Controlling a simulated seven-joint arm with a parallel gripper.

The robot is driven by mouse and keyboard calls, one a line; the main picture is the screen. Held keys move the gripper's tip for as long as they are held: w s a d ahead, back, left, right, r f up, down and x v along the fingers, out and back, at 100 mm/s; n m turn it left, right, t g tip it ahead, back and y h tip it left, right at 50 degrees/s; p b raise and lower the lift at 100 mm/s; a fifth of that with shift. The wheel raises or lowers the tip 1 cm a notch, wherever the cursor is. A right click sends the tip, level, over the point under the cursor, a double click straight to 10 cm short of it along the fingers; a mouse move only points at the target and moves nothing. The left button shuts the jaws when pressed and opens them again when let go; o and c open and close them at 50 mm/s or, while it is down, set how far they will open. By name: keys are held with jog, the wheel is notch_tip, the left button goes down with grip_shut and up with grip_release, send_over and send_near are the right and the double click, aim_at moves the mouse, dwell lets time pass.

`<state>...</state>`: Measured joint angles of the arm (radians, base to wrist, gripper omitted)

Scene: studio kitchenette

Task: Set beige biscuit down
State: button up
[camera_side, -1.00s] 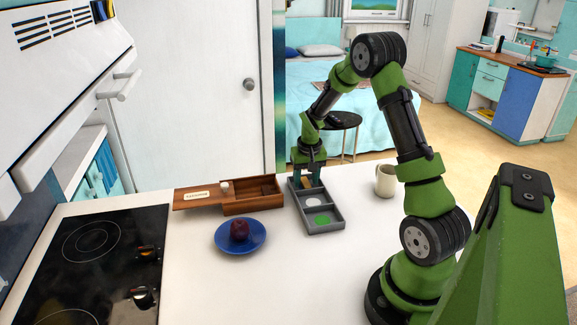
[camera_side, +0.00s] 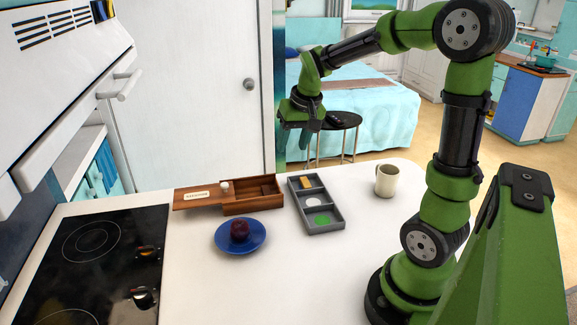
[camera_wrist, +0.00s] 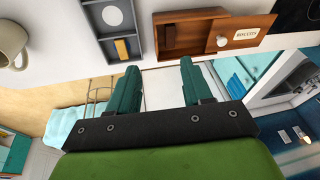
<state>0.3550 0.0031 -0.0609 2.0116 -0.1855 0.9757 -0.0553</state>
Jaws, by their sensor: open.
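The beige biscuit (camera_side: 306,183) lies in the far compartment of the grey tray (camera_side: 341,216). It also shows in the wrist view (camera_wrist: 121,48), resting inside its compartment with clear floor beside it. My gripper (camera_side: 301,137) is raised well above the counter, beyond the tray's far end, and is apart from the biscuit. In the wrist view my gripper (camera_wrist: 157,75) has its two green fingers spread with nothing between them. The tray's middle compartment holds a white disc (camera_side: 313,202) and the near one a green disc (camera_side: 322,219).
A wooden box (camera_side: 252,208) with a slid-aside lid and white knob stands left of the tray. A blue plate (camera_side: 258,246) bears a dark red fruit (camera_side: 239,230). A cream mug (camera_side: 386,182) stands right. A black cooktop (camera_side: 85,275) is at left. The counter's front middle is clear.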

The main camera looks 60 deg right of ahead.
jog(key=s+a+r+n+t+y, duration=0.1)
jog(key=s+a+r+t, duration=0.1)
jog(key=s+a, duration=0.3)
jog(key=s+a+r+n+t+y, duration=0.1)
jog(key=s+a, duration=0.5)
jog(key=a, duration=0.6)
jog(key=shift+s+a+r+n+t+y, duration=0.3)
jog(key=shift+r+n+t+y, duration=0.1)
jog(key=shift+r+n, duration=0.45)
jog(key=shift+w, duration=0.1)
